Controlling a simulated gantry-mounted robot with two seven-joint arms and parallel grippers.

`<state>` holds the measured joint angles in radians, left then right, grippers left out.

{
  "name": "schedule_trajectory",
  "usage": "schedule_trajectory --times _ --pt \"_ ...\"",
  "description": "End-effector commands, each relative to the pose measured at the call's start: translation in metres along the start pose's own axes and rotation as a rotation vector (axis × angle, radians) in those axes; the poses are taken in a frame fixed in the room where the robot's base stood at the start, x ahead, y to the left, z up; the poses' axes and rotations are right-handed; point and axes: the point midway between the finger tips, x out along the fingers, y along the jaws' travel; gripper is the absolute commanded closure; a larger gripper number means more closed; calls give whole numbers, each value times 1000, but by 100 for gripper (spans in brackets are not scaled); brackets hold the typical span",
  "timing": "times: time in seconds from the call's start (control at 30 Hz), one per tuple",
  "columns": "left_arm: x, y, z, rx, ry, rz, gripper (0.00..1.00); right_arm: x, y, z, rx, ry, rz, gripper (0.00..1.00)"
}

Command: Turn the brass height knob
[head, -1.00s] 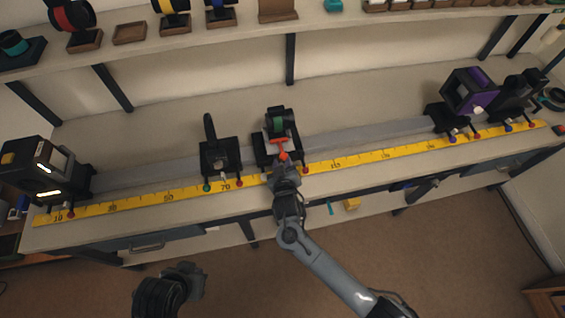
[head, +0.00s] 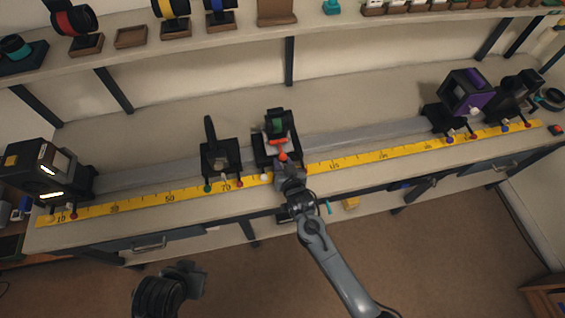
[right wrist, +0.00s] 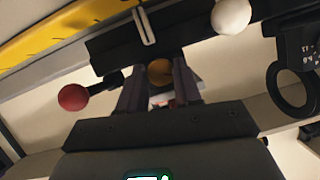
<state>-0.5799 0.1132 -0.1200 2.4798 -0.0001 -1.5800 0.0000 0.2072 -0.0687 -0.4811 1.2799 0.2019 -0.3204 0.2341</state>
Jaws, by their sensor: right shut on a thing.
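The brass height knob (right wrist: 159,71) shows as a round golden end between my right gripper's fingers in the right wrist view. My right gripper (right wrist: 158,80) is shut on it, one dark finger on each side. In the head view my right gripper (head: 284,167) is at the front of the middle carriage (head: 262,151), which carries a green-centred lens holder (head: 277,125) with an orange-red part in front. The knob is hidden there. My left gripper (head: 183,284) hangs low in front of the bench, and its fingers cannot be made out.
A white knob (right wrist: 231,16) and a red knob (right wrist: 73,97) flank my right gripper. Another carriage (head: 220,157) stands to the left on the rail (head: 360,134). A yellow ruler (head: 340,160) runs along the front. A lamp box (head: 45,172) and purple holder (head: 467,92) stand farther out.

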Motion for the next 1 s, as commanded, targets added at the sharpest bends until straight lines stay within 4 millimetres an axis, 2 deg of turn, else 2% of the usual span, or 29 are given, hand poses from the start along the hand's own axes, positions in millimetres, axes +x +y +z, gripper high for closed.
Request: schedule_trajectory --times 0.4,0.87,0.9,1.0 --pt "-3 0 -1 2 0 -1 100 0 1 1 149 -1 -60 97" --pt "-3 -3 0 11 -1 -9 100 0 1 1 159 -1 -65 97" --pt "-3 -3 0 11 -1 -9 100 0 1 1 159 -1 -65 60" --pt "-3 -3 0 11 -1 -9 100 0 1 1 158 -1 -65 45"
